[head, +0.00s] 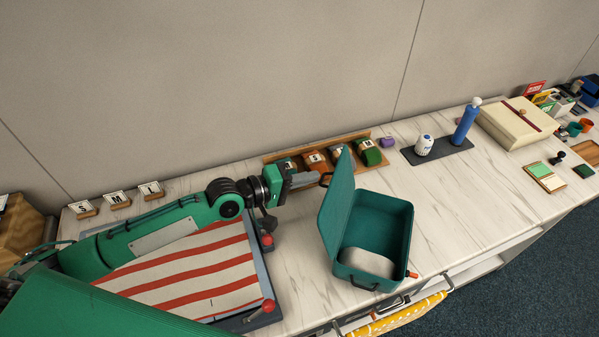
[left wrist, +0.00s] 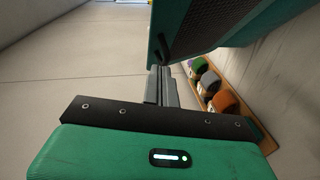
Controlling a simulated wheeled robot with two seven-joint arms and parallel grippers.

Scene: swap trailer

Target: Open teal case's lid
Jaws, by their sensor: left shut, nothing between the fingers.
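My right gripper is not in view.
A wooden tray (head: 268,159) with several coloured rolls lies behind the lid. A red-striped cloth board (head: 190,270) lies under my left arm. A blue bottle (head: 466,123) and white can (head: 424,145) stand on a dark mat.

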